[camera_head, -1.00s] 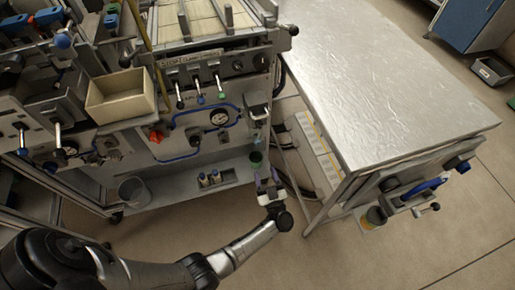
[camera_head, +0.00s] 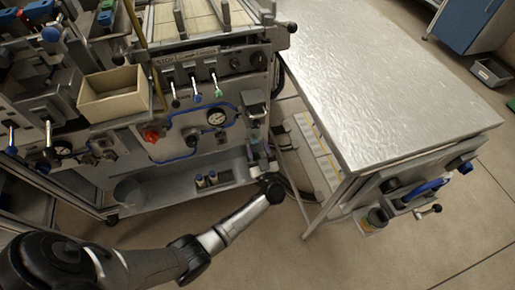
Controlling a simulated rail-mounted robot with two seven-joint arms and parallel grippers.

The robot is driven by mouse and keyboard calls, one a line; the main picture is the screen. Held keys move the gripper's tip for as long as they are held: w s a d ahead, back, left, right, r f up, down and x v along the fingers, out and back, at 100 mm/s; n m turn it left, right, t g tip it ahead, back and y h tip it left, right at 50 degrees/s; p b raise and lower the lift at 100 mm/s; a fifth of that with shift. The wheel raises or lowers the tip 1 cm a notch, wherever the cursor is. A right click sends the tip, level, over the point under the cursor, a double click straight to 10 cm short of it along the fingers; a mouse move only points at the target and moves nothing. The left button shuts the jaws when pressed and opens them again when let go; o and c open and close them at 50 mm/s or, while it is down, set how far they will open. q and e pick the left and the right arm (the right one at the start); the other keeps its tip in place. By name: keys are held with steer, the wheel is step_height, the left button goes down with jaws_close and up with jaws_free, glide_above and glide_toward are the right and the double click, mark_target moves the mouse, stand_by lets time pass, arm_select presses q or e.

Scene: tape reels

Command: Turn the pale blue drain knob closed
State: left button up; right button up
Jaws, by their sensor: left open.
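My left gripper (camera_head: 262,160) is open at the right end of the machine's lower front, pointing away from me toward the panel. Directly beyond it, a small pale bluish part (camera_head: 256,134) hangs below a grey housing (camera_head: 254,106). It is too small to tell for certain whether this is the drain knob, or how it is turned. The gripper is close to this part and covers the area just below it. I cannot tell whether they touch. My right gripper is not in view.
A pressure gauge (camera_head: 216,117), blue tubing and a red knob (camera_head: 151,135) are on the panel left of the gripper. Small bottles (camera_head: 206,180) stand on the low shelf (camera_head: 166,190). A metal table (camera_head: 390,75) stands close on the right. The floor in front is clear.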

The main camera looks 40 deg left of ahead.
arm_select(q)
steer(key=shift+c, duration=0.2)
steer(key=c, duration=0.9)
steer(key=shift+n, duration=0.3)
steer(key=n+g+y, duration=0.1)
steer(key=n+g, duration=0.1)
steer(key=n, duration=0.1)
steer(key=shift+w+n+b, duration=0.1)
steer(key=shift+n+b, duration=0.3)
steer(key=shift+n+g+b, duration=0.3)
steer(key=shift+n+g, duration=0.8)
steer(key=shift+n, duration=1.3)
